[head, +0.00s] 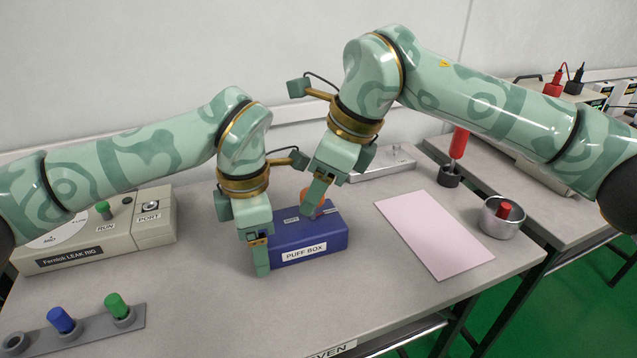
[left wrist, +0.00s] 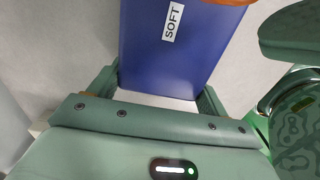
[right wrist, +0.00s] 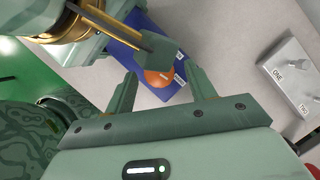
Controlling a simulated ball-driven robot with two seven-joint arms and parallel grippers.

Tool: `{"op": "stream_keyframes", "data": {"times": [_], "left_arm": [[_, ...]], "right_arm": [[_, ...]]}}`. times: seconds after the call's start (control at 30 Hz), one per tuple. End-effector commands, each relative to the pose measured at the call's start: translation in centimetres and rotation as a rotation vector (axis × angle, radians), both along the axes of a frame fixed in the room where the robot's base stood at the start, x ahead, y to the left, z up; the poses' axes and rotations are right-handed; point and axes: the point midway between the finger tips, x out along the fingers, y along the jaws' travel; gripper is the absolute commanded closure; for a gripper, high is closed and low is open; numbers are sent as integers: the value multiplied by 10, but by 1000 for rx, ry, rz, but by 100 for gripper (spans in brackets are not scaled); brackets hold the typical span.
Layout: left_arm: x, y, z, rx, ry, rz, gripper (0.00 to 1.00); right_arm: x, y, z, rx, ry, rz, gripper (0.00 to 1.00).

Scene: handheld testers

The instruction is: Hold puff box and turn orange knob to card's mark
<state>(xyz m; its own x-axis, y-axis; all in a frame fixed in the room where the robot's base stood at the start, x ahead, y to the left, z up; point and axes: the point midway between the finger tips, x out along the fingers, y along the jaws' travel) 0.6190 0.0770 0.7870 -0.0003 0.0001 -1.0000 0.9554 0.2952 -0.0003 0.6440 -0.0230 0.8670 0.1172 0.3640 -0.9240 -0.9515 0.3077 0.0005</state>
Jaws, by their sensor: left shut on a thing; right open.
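The blue puff box (head: 318,240) stands on the table in the middle of the head view, its front label reading PUFF BOX. My left gripper (head: 260,262) is shut on the left end of the box; the left wrist view shows the box (left wrist: 170,65) between its fingers, with a SOFT label. The orange knob (head: 306,195) on the box top is mostly hidden behind my right gripper (head: 315,203). In the right wrist view the orange knob (right wrist: 158,78) lies beyond the open fingers, partly covered by a green part. I see no readable card mark.
A pink sheet (head: 433,232) lies flat right of the box. A metal cup (head: 500,217) with a red plug stands beyond it. The leak rig (head: 95,240) is at left, with a grey holder (head: 85,330) of blue and green plugs in front. A grey block (head: 385,165) is behind.

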Motion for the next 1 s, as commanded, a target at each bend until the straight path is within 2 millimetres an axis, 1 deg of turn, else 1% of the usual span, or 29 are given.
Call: {"op": "stream_keyframes", "data": {"times": [0.07, 0.17, 0.27, 0.5, 0.63, 0.8, 1.0], "left_arm": [[0, 0, 0, 0, 1, -1, 45], [0, 0, 0, 0, 1, 0, 45], [0, 0, 0, 0, 1, 0, 45], [0, 0, 0, 0, 1, 0, 45], [0, 0, 0, 0, 1, -1, 45], [0, 0, 0, 0, 1, -1, 45], [0, 0, 0, 0, 0, 0, 45]], "right_arm": [[0, 0, 1, 0, 0, 0, 45], [0, -4, 10, 0, -3, 0, 45], [-2, -10, 27, 1, -4, -1, 45], [-9, -31, 79, 0, -3, -1, 45], [-11, -39, 99, -1, -2, -2, 45], [-13, -44, 110, 0, 0, -1, 45], [-13, -44, 110, -1, 1, 0, 45]]}}
